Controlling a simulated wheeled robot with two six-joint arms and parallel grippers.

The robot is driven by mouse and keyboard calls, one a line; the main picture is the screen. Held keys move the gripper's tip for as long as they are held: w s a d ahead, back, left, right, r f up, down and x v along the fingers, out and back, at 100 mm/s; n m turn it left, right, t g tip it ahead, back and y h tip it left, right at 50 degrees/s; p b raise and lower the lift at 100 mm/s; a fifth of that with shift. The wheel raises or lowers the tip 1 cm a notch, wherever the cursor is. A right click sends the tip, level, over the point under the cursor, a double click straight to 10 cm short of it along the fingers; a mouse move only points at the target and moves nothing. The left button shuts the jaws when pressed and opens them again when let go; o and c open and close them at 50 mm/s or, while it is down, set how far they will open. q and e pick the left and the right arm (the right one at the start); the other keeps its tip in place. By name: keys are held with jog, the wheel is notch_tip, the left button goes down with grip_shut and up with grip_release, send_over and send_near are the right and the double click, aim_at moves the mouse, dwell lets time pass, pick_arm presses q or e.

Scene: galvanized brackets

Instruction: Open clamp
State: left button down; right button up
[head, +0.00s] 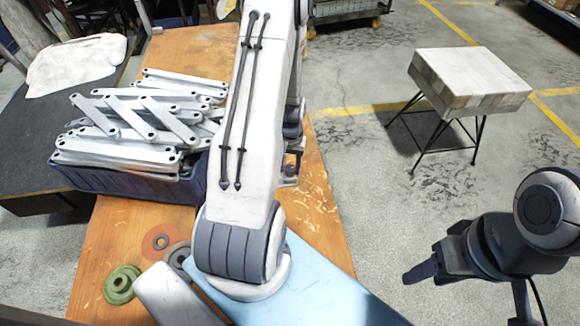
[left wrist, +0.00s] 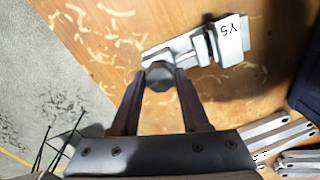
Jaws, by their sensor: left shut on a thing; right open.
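The clamp (left wrist: 185,45) lies on the wooden bench in the left wrist view. My left gripper (left wrist: 160,76) is shut on this knob, with one finger at each side. In the head view my left arm hides most of the clamp and this gripper. My right gripper (head: 421,272) is open and empty, out over the floor at the lower right, away from the bench.
A dark blue crate (head: 120,185) full of galvanized brackets (head: 140,120) stands on the bench (head: 330,235) at the left. A green round part (head: 121,285), an orange washer (head: 157,242) and a light blue sheet (head: 310,285) lie nearer. A stool (head: 470,78) stands on the floor at right.

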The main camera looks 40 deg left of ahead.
pick_arm(q)
jog(key=n+p, duration=0.1)
jog(key=n, duration=0.1)
jog(key=shift+r+n, duration=0.15)
jog(key=shift+n, duration=0.25)
jog(key=n+p, duration=0.2)
jog(key=n, duration=0.4)
jog(key=n+p, duration=0.1)
jog(key=n, duration=0.5)
jog(key=shift+p, duration=0.3)
jog(key=n, duration=0.3)
jog(key=shift+c, duration=2.4)
grip_release()
